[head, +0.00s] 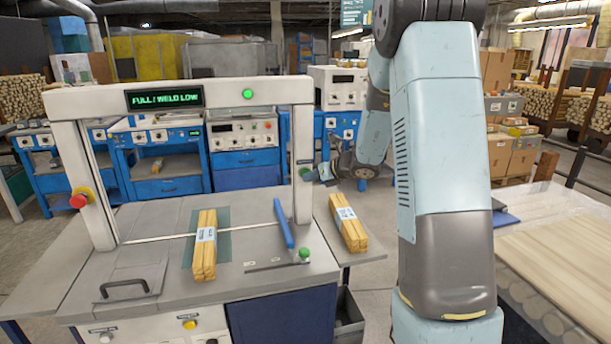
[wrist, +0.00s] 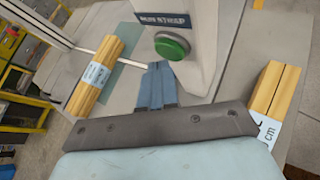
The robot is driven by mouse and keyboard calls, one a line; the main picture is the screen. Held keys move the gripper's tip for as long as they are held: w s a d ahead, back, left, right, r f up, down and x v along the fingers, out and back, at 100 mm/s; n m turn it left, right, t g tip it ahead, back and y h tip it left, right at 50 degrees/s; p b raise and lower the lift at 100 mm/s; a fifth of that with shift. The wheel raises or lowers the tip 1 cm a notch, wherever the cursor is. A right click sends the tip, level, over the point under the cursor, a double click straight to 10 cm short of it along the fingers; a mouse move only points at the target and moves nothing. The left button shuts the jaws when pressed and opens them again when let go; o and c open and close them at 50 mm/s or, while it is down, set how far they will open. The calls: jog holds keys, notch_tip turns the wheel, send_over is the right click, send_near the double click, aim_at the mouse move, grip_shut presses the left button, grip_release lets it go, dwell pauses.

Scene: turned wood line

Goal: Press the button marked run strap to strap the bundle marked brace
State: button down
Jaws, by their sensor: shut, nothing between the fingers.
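The green button (wrist: 172,45) sits under a dark sign reading RUN STRAP in the wrist view, on the side of the strapping machine's right post (head: 302,130). My gripper (wrist: 157,68) is shut and empty, its blue fingertips just below the button; contact cannot be told. In the head view my gripper (head: 322,173) is small beside that post. A bundle of wooden sticks (head: 204,245) with a white label lies under the arch, and also shows in the wrist view (wrist: 97,75). A second labelled bundle (head: 348,223) lies on the right side shelf. I cannot read either label surely.
The arch display (head: 165,98) reads FULL / WELD LOW, with a lit green lamp (head: 248,94) beside it. A red button (head: 78,200) is on the left post. Rollers with boards lie right.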

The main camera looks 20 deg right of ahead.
jog(key=shift+w, duration=0.35)
dwell(0.7)
jog(key=shift+s, duration=0.8)
jog(key=shift+s, duration=2.5)
